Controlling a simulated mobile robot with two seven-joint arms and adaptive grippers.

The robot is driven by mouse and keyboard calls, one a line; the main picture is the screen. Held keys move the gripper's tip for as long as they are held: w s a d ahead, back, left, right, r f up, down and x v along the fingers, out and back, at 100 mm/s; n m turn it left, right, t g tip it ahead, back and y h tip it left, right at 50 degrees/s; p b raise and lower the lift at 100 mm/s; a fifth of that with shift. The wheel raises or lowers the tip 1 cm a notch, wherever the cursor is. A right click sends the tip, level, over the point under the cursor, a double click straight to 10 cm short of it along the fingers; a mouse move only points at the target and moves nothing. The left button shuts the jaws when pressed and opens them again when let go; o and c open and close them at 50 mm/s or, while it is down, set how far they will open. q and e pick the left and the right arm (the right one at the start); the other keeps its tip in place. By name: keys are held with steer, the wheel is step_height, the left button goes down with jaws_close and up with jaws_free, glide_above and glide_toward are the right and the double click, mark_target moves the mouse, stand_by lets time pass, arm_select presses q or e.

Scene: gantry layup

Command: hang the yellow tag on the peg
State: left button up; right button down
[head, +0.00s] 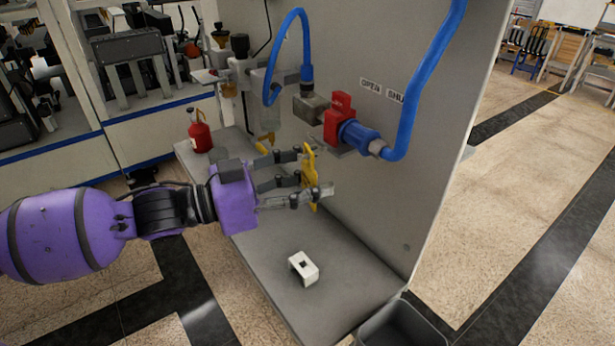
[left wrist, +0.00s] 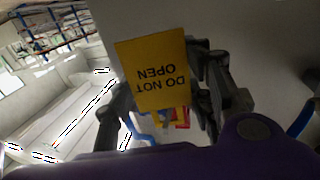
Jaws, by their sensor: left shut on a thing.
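My left gripper (head: 305,178) is shut on the yellow tag (head: 311,163), which hangs upright and nearly edge-on to the head camera, in front of the grey panel. In the left wrist view the yellow tag (left wrist: 153,74) faces the camera, with "DO NOT OPEN" upside down, between the fingers of the left gripper (left wrist: 160,100). A short pale metal piece (head: 325,189) shows just right of the tag; I cannot tell whether it is the peg or a fingertip. My right gripper is not in view.
A red valve handle (head: 340,108) with a blue fitting and hose (head: 408,110) sticks out of the panel (head: 425,60) above the tag. A white block (head: 303,268) lies on the grey shelf (head: 262,255). A red bottle (head: 199,133) stands at its back left.

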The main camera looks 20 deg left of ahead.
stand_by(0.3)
arm_select(q)
steer(key=o, duration=1.1)
steer(key=shift+a, duration=0.1)
steer(key=v, duration=1.2)
steer(key=shift+f, duration=0.1)
